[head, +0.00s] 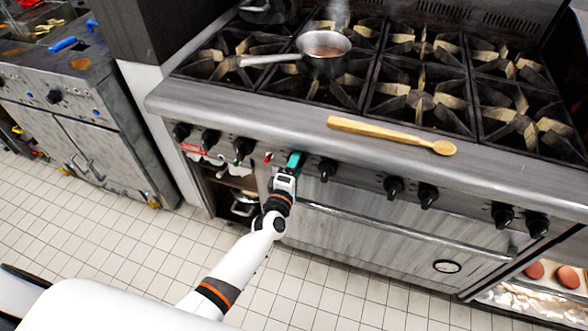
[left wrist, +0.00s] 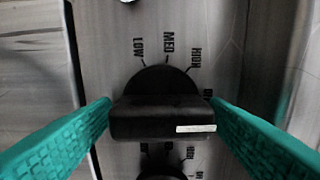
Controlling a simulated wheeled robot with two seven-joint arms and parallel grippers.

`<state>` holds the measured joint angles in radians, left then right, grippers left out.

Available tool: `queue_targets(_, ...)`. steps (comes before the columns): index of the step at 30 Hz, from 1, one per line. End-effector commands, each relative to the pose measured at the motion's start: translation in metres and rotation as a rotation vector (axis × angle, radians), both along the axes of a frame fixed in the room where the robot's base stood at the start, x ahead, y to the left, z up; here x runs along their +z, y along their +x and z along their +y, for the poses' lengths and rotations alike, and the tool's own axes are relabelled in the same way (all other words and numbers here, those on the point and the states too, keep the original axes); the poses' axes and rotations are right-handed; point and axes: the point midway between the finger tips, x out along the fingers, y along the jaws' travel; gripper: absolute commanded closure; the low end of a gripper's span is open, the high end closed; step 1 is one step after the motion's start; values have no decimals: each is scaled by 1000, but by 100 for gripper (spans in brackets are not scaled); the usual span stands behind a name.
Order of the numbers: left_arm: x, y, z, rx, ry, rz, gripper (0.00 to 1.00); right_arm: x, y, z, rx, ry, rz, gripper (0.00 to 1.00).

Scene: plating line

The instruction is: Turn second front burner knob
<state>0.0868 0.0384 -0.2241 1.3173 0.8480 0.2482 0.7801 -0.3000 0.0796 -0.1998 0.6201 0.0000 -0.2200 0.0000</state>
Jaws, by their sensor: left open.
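A row of black burner knobs runs along the range's front panel, with one knob (head: 327,170) just right of my left gripper (head: 296,160). That gripper is at the panel, and its teal fingers hide the knob behind it in the head view. In the left wrist view, the open fingers (left wrist: 161,102) stand on either side of a black knob (left wrist: 160,118) with a horizontal grip bar. The bar's white mark is at its right end. LOW, MED and HIGH labels arc above it; a label at right is partly hidden by the finger. My right gripper is not in view.
A pan (head: 323,50) with reddish-brown contents sits on a back-left burner, its handle pointing left. A wooden spoon (head: 390,136) lies along the range's front ledge. An oven door handle (head: 400,228) runs below the knobs. The tiled floor in front is clear.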

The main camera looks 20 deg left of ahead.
Motion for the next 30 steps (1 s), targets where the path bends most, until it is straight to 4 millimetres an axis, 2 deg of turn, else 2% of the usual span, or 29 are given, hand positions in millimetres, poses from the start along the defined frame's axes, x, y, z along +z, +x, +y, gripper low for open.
queue_targets(5, -1, -17, 1, 0, -1, 2, 32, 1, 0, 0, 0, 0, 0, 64)
queue_targets(12, -2, -68, 2, 0, -1, 4, 32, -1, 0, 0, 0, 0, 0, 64)
queue_targets(18, -2, -103, 3, -1, 1, 3, 32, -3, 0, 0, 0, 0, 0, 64)
queue_targets(23, -1, -117, 4, -1, 2, 2, 32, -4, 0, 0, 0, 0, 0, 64)
queue_targets(30, 0, -120, 4, 0, 1, 1, 32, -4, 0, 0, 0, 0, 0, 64)
